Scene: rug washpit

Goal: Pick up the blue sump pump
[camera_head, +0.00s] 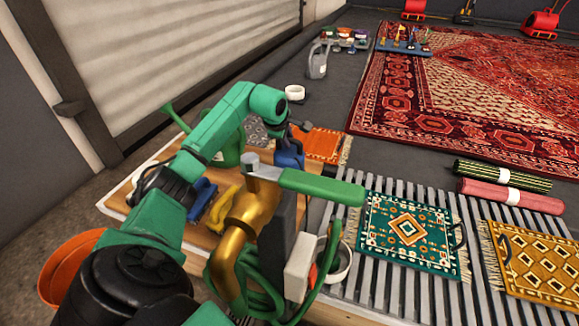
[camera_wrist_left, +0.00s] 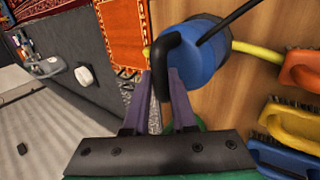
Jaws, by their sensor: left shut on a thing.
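The blue sump pump (camera_head: 289,156) stands on the wooden table, just beyond the brass valve in the head view. In the left wrist view the same pump (camera_wrist_left: 203,50) shows its round blue body, a black handle and a dark cord. My left gripper (camera_wrist_left: 170,82) is shut on the pump's black handle, with a purple finger at each side. In the head view the gripper (camera_head: 284,134) is partly hidden behind my own green arm. I cannot tell whether the pump's base touches the table. My right gripper is in neither view.
A brass valve with a green lever (camera_head: 318,186) and a coiled green hose stand close by. Blue and yellow brushes (camera_wrist_left: 300,125) lie beside the pump. A green watering can (camera_head: 228,148) is behind my arm. Small rugs (camera_head: 408,235) lie on the slatted rack.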

